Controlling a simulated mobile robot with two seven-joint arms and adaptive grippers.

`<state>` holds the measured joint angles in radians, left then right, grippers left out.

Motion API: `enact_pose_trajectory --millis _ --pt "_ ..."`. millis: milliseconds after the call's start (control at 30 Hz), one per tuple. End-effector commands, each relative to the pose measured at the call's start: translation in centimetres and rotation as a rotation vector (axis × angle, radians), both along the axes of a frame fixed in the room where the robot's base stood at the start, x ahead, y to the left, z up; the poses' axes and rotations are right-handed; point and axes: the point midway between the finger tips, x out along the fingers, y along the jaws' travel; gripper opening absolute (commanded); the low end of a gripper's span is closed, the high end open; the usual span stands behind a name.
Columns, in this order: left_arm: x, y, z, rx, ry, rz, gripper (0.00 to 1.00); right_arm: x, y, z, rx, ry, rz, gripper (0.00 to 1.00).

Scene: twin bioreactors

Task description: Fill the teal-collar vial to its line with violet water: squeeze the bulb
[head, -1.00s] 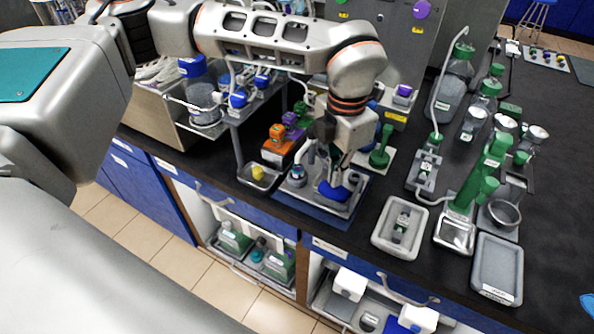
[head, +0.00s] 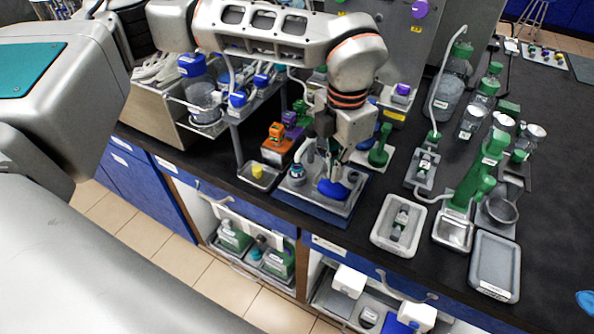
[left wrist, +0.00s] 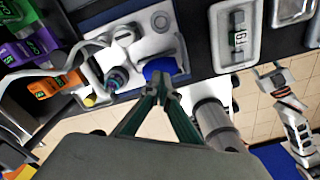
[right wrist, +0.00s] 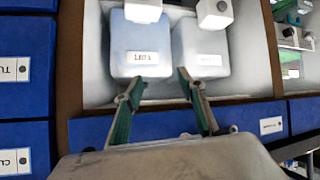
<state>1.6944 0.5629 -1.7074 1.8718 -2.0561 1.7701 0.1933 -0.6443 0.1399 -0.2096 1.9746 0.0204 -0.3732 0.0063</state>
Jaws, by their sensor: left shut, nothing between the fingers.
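The blue squeeze bulb (head: 332,188) sits on a grey tray (head: 350,200) on a blue mat; it also shows in the left wrist view (left wrist: 160,69). My left gripper (head: 334,172) points down just over the bulb, fingertips together and nothing held; whether they touch the bulb I cannot tell. In the left wrist view the closed fingertips (left wrist: 163,92) lie at the bulb's near edge. A small vial with a teal-blue collar (head: 297,174) stands left of the bulb on the same tray; its liquid level is too small to read. My right gripper (right wrist: 158,88) is open and empty.
An orange block (head: 277,133) and a small dish with something yellow (head: 258,171) stand left of the tray. A green stand (head: 381,152) is behind right. A white tray with a vial (head: 375,238) lies right.

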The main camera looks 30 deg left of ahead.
Motion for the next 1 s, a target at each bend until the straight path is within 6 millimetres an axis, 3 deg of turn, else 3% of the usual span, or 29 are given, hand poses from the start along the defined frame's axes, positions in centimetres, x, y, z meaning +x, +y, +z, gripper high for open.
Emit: enact_pose_trajectory --millis 500,1000 --pt "0.0 0.0 4.6 -0.001 -0.002 0.0 0.0 0.5 0.0 3.2 0.0 -0.014 0.0 0.4" --pt "0.0 0.0 4.6 -0.001 -0.001 0.0 0.0 0.5 0.0 3.2 0.0 -0.015 0.0 0.4"
